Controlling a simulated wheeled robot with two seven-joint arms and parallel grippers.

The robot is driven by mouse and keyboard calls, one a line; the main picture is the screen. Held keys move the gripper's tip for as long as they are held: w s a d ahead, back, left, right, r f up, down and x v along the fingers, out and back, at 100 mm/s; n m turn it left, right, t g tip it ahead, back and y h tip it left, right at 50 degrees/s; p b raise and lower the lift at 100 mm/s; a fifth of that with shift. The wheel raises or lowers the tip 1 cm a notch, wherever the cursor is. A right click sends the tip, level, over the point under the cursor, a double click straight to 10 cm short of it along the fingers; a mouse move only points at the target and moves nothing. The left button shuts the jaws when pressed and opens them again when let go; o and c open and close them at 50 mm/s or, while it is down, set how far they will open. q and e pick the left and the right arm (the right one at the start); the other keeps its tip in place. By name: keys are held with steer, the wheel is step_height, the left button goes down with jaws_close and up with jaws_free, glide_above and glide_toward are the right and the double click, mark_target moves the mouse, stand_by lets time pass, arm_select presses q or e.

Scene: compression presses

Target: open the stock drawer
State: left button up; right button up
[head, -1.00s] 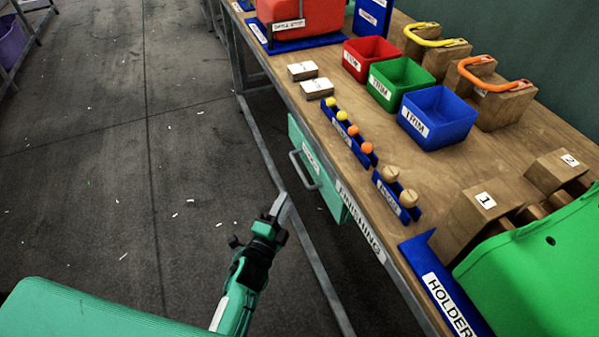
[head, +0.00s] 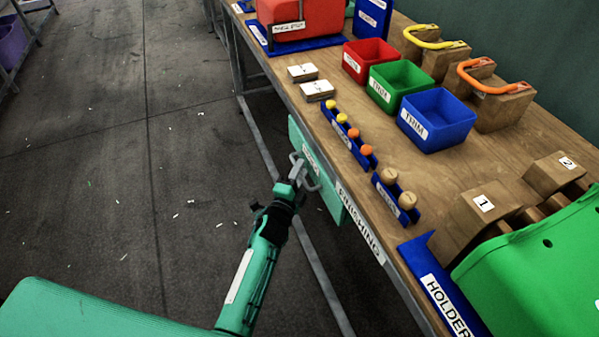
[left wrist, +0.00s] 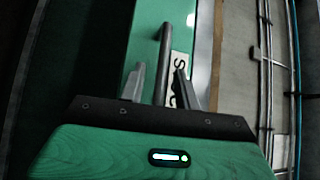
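The stock drawer (head: 331,199) is a green front under the near edge of the workbench, with a white label and a grey bar handle (head: 311,178). It looks shut. My left gripper (head: 299,168) is at the handle, in front of the drawer. In the left wrist view the drawer front (left wrist: 146,22) and handle (left wrist: 165,50) lie ahead. The two fingers (left wrist: 158,82) stand apart, one on each side of the bar, and do not look closed on it. Part of the label is hidden behind the fingers. My right gripper is not in view.
The wooden workbench (head: 360,185) holds red, green and blue bins (head: 440,118), small racks of balls and knobs, and a blue holder (head: 445,290). A bench leg and lower rail stand below.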

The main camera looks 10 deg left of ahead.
arm_select(q)
jaws_close()
